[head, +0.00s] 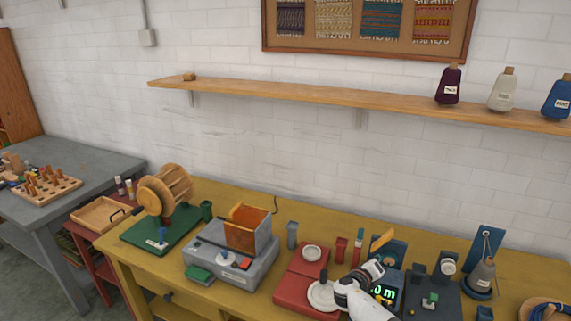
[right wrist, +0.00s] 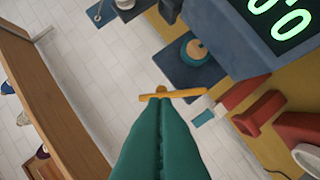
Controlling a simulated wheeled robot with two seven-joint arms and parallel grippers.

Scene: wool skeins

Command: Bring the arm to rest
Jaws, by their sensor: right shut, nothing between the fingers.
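My right arm comes in from the bottom of the head view, with its white and black hand (head: 366,275) over the yellow bench. In the right wrist view my right gripper (right wrist: 160,106) shows two green fingers side by side, shut with nothing between them. An orange bar (right wrist: 178,95) lies across the view just past the fingertips; I cannot tell whether they touch it. My left gripper is in neither view.
A blue box with a green display (head: 384,293) stands close to the hand. A red stand (head: 293,291), a grey machine (head: 230,265) and a wooden winder (head: 164,192) stand to its left. A grey cone (head: 482,276) stands to its right. A wall shelf (head: 300,97) runs behind.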

